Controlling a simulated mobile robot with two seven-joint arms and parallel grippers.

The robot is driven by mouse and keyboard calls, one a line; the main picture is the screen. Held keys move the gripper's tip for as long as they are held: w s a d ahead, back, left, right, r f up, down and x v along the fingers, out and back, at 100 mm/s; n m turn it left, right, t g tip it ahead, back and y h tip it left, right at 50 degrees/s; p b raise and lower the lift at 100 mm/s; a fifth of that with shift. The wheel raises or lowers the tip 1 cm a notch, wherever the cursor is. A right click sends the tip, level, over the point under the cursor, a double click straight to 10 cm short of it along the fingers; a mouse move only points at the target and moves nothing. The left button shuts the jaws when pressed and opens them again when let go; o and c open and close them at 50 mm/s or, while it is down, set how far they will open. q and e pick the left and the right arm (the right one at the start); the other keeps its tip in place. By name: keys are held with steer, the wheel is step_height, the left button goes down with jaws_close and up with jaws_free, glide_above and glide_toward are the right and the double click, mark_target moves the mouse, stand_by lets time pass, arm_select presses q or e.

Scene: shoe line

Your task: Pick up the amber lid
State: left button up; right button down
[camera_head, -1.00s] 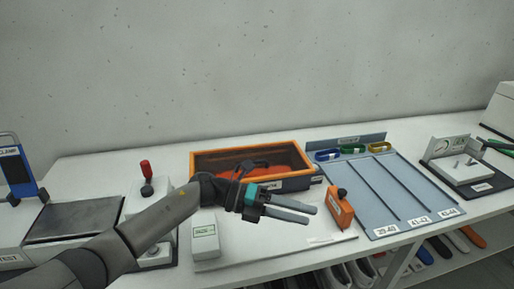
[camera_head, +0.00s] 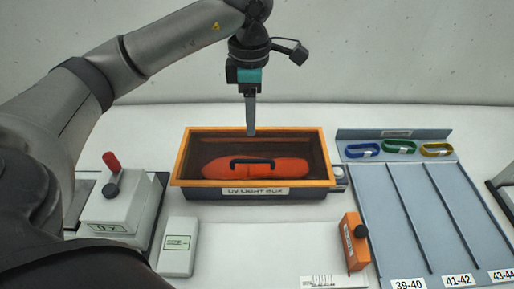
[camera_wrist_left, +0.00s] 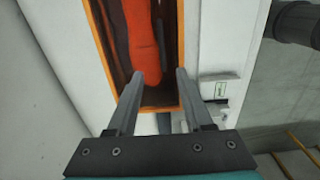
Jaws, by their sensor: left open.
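The amber lid (camera_head: 308,160) looks like a see-through brown-orange panel inside the orange rim of the UV light box (camera_head: 255,190). A black bar handle (camera_head: 252,162) crosses its middle. A red-orange shoe (camera_head: 222,169) shows through it. My left gripper (camera_head: 250,132) points down over the back rim of the box in the head view, above and behind the handle. In the left wrist view, its two fingers (camera_wrist_left: 157,75) are open with nothing between them, over one end of the box (camera_wrist_left: 98,50). My right gripper is not in view.
An orange handheld device (camera_head: 355,242) and a white box (camera_head: 178,246) stand in front of the light box. A red-knobbed unit (camera_head: 108,205) is at left. A blue-grey sorting tray (camera_head: 420,215) with coloured bands is at right. The wall is behind.

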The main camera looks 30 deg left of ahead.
mark_target(253, 160)
arm_select(q)
step_height(253, 160, down, 13)
steer(key=shift+s+d+r, duration=0.1)
steer(key=shift+d+r, duration=0.05)
stand_by(0.4)
steer(key=shift+c, duration=0.2)
jaws_close()
steer(key=shift+r, duration=0.1)
stand_by(0.9)
